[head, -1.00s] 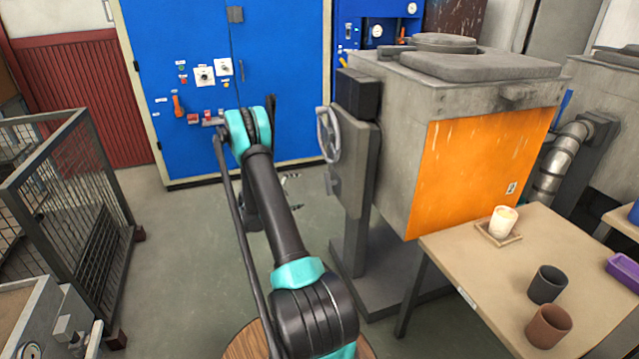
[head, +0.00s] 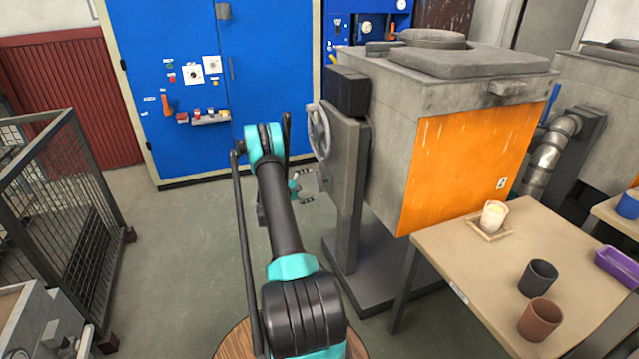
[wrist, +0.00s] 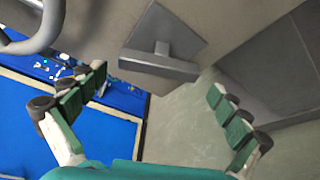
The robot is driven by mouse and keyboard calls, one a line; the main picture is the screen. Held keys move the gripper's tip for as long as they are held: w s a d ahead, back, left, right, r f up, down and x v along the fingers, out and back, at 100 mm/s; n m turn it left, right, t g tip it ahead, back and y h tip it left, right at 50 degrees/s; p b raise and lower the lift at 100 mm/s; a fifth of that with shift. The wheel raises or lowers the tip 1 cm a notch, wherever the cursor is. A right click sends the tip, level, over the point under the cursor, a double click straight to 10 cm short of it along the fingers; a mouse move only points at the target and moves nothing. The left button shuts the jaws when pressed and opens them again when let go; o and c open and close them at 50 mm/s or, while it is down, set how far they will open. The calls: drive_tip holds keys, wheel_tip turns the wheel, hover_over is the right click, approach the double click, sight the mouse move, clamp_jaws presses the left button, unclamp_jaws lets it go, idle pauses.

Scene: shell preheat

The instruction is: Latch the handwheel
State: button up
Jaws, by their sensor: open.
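The grey handwheel (head: 319,131) stands on the left side of the furnace, on a metal plate. Part of its rim (wrist: 35,35) shows at the upper left of the wrist view. Below the wheel is a grey T-shaped handle (wrist: 160,64) on a square mount, which shows small in the head view (head: 323,180). My gripper (wrist: 157,86) is open and empty. Its green-and-black fingers spread to either side, with the T-handle ahead between and above them, apart from both. In the head view my gripper (head: 303,187) is small, partly behind my arm, below and left of the wheel.
A blue cabinet (head: 270,60) stands behind. A mesh cage (head: 80,200) stands at the left. The floor between cage and furnace is clear.

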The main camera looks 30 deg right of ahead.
sight(320, 182)
drive_tip(key=shift+x, duration=2.6)
drive_tip(key=shift+c, duration=0.6)
drive_tip(key=c, duration=0.7)
drive_tip(key=shift+o, duration=0.2)
drive_tip(key=n+g+y, duration=0.1)
drive_tip(key=n, duration=0.1)
drive_tip(key=n+g, duration=0.1)
drive_tip(key=n, duration=0.2)
drive_tip(key=shift+y, duration=0.4)
drive_tip(key=n+g+y, duration=0.1)
drive_tip(key=n+g, duration=0.2)
drive_tip(key=n, duration=0.1)
